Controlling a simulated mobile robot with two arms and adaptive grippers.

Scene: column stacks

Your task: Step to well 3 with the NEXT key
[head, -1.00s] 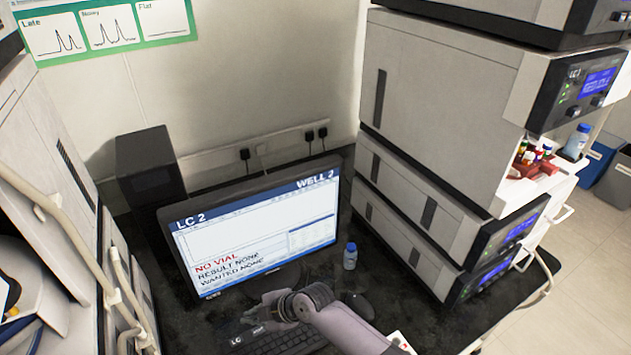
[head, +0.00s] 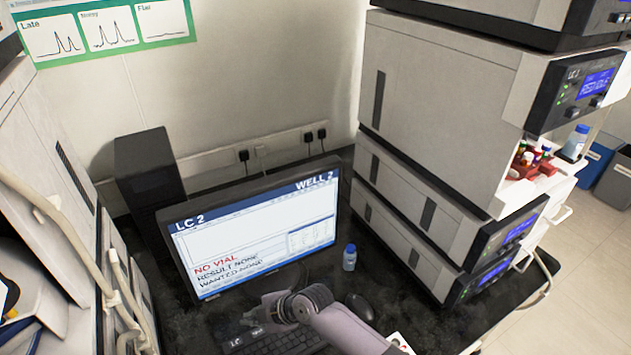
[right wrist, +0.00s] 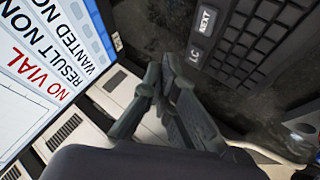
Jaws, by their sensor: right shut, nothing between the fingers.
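The monitor (head: 255,240) reads LC 2, WELL 2, NO VIAL, RESULT NONE and WANTED NONE. Part of its screen (right wrist: 45,65) shows at the left of the right wrist view. The dark keyboard (head: 290,343) lies in front of it. My right gripper (head: 252,314) is shut and empty, over or just behind the labelled keys. In the right wrist view its fingertips (right wrist: 162,68) appear apart from the NEXT key; contact cannot be told. My left gripper is out of view.
A black mouse (head: 358,306) and a small blue-capped bottle (head: 349,258) stand right of the keyboard. Instrument stacks rise at the right (head: 440,110) and the left (head: 35,150). A black box (head: 146,168) stands behind the monitor. Dark bench top shows between them.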

